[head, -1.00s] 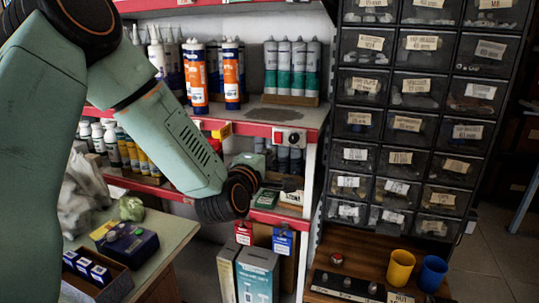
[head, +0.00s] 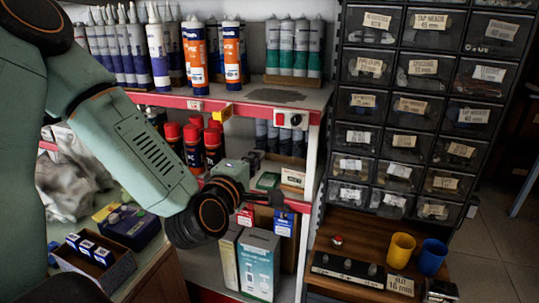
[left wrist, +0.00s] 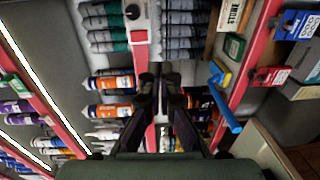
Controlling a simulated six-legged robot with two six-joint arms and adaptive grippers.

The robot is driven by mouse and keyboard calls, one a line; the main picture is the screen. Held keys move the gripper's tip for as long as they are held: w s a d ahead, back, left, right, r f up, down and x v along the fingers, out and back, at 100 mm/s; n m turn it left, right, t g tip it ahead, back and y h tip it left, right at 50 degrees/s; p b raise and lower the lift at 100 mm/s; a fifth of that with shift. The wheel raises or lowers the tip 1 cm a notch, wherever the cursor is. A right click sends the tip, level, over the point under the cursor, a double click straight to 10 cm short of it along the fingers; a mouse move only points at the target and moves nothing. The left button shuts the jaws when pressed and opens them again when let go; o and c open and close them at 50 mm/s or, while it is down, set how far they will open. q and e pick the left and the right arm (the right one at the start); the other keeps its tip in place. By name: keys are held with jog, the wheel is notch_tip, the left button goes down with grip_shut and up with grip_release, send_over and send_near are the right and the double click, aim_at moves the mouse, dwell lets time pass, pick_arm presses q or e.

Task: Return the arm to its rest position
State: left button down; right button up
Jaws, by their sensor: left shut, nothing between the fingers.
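My left arm comes in from the left in the head view, bent at the elbow, with its wrist in front of the shelf unit. My left gripper (head: 268,197) is partly hidden behind the wrist, in front of the lower shelf. In the left wrist view its two dark fingers (left wrist: 158,72) come together at the tips, with nothing held between them. The fingers point towards the shelves. My right gripper is in neither view.
The red-edged shelf (head: 262,100) holds orange tubes (head: 232,52) and green-labelled tubes (head: 302,50). Red-capped cans (head: 193,145) stand below. A drawer cabinet (head: 432,105) is at right, above a wooden bench with yellow (head: 401,250) and blue cups (head: 433,256). A dark blue box (head: 130,227) sits lower left.

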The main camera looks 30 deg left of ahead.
pick_arm(q)
jog(key=s+d+f+m+g+h, duration=0.1)
jog(key=s+d+f+m+g, duration=0.2)
jog(key=f+m, duration=0.3)
jog(key=s+d+f+m+g+h, duration=0.2)
jog(key=s+d+f+m+g, duration=0.15)
jog(key=f, duration=0.45)
jog(key=s+d+f+m+g+h, duration=0.1)
jog(key=s+d+f+m+g, duration=0.15)
jog(key=f+m, duration=0.35)
jog(key=s+d+f+m+g, duration=0.1)
jog(key=s+f+g, duration=0.3)
jog(key=s+f, duration=0.4)
jog(key=s+d+f+m+g, duration=0.1)
jog(key=s+f+m+g, duration=0.2)
jog(key=s+f, duration=0.5)
jog(key=s, duration=0.6)
jog(key=shift+s+d+m+g+b, duration=0.35)
jog(key=shift+d+g+b, duration=0.05)
jog(key=c, duration=2.1)
grip_release()
